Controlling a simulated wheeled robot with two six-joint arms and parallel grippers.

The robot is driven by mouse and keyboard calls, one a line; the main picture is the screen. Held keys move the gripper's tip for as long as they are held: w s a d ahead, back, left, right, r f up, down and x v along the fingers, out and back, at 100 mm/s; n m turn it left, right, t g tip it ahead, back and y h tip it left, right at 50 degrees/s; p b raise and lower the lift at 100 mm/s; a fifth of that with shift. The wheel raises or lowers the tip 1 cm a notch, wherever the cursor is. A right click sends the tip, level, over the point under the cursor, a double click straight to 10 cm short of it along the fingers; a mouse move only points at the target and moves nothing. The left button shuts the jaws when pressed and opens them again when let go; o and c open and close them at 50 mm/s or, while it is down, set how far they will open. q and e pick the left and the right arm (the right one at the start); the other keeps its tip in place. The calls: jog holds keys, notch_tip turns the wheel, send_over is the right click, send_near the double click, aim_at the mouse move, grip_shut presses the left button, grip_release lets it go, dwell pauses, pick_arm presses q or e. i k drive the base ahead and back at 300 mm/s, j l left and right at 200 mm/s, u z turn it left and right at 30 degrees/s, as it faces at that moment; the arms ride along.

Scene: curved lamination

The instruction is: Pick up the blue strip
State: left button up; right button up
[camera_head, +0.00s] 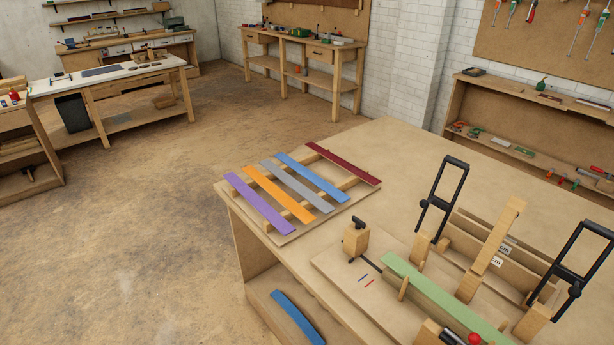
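A flat blue strip (312,177) lies on a wooden rack (283,236) at the left end of the near table. It lies between a grey strip (296,186) and a dark red strip (343,163). An orange strip (278,194) and a purple strip (258,203) lie further left on the same rack. A second blue piece, curved (298,317), lies on a shelf below the tabletop. Neither of my grippers is in view.
A clamping jig with a green strip (440,298), wooden blocks and black-handled clamps (443,200) fills the table's right front. The tabletop (400,150) behind the rack is clear. Workbenches stand along the walls, with open floor (150,230) to the left.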

aim_at(306, 174)
jog(key=i+j+u, duration=0.1)
jog(key=u, duration=1.1)
jog(key=i, duration=3.25)
jog(key=i+z, duration=0.15)
jog(key=i, duration=0.3)
jog(key=i+j+z, duration=0.15)
jog(key=i, duration=0.3)
jog(key=i+j+z, duration=0.15)
jog(key=i, duration=0.3)
jog(key=j+z, duration=0.1)
jog(key=z, duration=1.75)
